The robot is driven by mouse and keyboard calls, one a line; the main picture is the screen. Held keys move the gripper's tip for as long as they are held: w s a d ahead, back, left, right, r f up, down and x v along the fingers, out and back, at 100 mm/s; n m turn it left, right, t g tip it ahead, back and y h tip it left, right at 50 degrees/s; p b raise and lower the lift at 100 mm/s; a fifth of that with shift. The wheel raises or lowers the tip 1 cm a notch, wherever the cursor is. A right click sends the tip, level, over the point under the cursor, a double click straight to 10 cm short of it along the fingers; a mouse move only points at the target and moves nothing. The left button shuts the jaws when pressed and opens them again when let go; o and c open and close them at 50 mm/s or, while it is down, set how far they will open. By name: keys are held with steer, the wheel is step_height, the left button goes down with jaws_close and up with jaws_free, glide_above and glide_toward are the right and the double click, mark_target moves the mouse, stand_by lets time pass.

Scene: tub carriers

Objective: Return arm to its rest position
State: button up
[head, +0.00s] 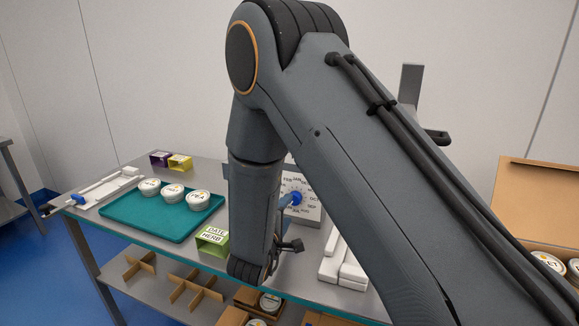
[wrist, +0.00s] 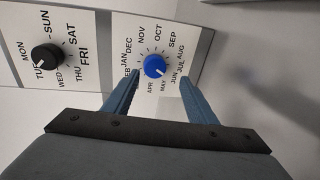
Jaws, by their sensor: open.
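My arm rises large in front of the head view and bends down over the table. In the wrist view my gripper (wrist: 160,100) is open, its two blue-grey fingers to either side below a blue knob. The blue knob (wrist: 154,66) sits on a white month dial panel (wrist: 190,35). No object is between the fingers as far as I can see. In the head view the month dial panel (head: 310,205) is partly hidden behind my arm, with the blue knob (head: 296,198) showing.
A black day knob (wrist: 47,57) is beside the month dial. On the table, a teal tray (head: 150,226) holds three white tubs (head: 172,191). An open cardboard box (head: 540,205) is at right.

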steer(key=s+d+r+m+g+y, duration=0.3)
steer(key=s+d+m+g+y, duration=0.25)
steer(key=d+m+g, duration=0.35)
steer(key=s+d+m+g, duration=0.1)
steer(key=s+d+m, duration=0.1)
steer(key=s+d, duration=0.2)
steer(key=s+d+m+g, duration=0.2)
steer(key=s+d, duration=0.2)
steer(key=s, duration=0.6)
steer(key=s+d+f+m+g+h+b, duration=0.1)
steer(key=s+d+m+g, duration=0.1)
steer(key=s+d, duration=0.3)
steer(key=shift+s, duration=1.4)
